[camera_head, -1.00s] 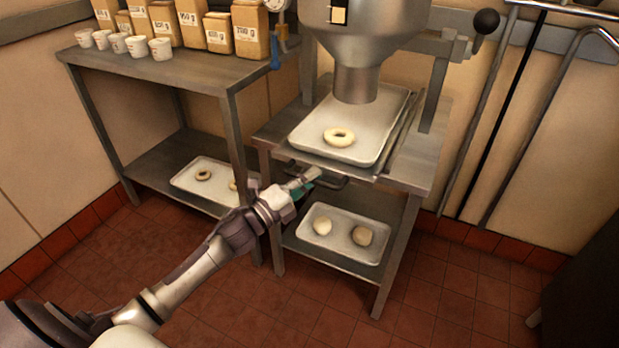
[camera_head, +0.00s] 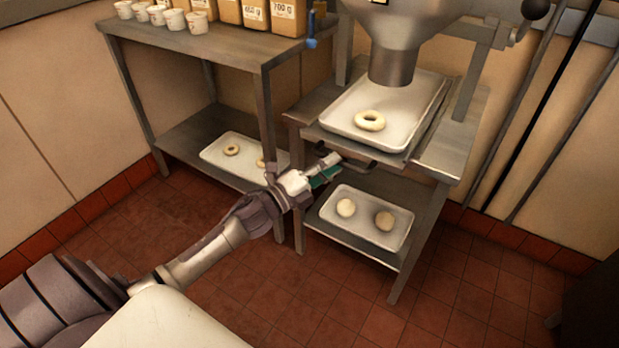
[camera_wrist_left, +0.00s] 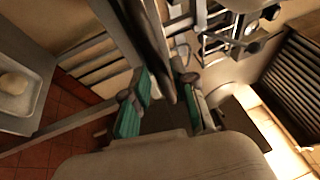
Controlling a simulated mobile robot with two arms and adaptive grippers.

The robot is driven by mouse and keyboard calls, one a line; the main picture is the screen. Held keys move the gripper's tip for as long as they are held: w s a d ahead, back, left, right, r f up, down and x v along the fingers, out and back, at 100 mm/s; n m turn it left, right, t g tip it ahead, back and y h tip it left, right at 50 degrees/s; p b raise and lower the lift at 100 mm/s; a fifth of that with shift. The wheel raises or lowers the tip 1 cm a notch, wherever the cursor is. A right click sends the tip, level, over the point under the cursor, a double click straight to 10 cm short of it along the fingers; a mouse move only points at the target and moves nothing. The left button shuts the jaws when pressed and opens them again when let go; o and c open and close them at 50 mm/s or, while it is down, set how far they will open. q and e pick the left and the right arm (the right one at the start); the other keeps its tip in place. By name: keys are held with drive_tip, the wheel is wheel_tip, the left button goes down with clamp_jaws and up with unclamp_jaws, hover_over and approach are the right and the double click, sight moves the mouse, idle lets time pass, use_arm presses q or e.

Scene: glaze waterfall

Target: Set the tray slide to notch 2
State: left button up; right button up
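The tray slide is the flat plate under a white tray (camera_head: 345,113) on the steel stand, below the hopper's spout (camera_head: 393,68). A pale dough ring (camera_head: 370,120) lies on that tray. A dark bar handle (camera_head: 372,166) sticks out below the slide's front edge. My left gripper (camera_head: 328,170) is at the left end of this handle. In the left wrist view its two teal-padded fingers (camera_wrist_left: 167,95) stand apart, with a dark bar (camera_wrist_left: 152,50) reaching between them. Whether they touch it I cannot tell. Notch marks are not readable. My right gripper is out of view.
A lower shelf holds a tray (camera_head: 335,217) with two dough balls. Another tray (camera_head: 215,158) with dough rings is on the left table's lower shelf. Cups and paper bags (camera_head: 288,16) stand on the left table (camera_head: 200,48). Metal rails run along the right wall.

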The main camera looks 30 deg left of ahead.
use_arm(q)
drive_tip(key=v, duration=0.9)
drive_tip(key=shift+s, duration=0.35)
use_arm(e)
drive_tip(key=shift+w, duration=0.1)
use_arm(q)
drive_tip(key=shift+a+f, duration=0.1)
drive_tip(key=shift+a, duration=0.05)
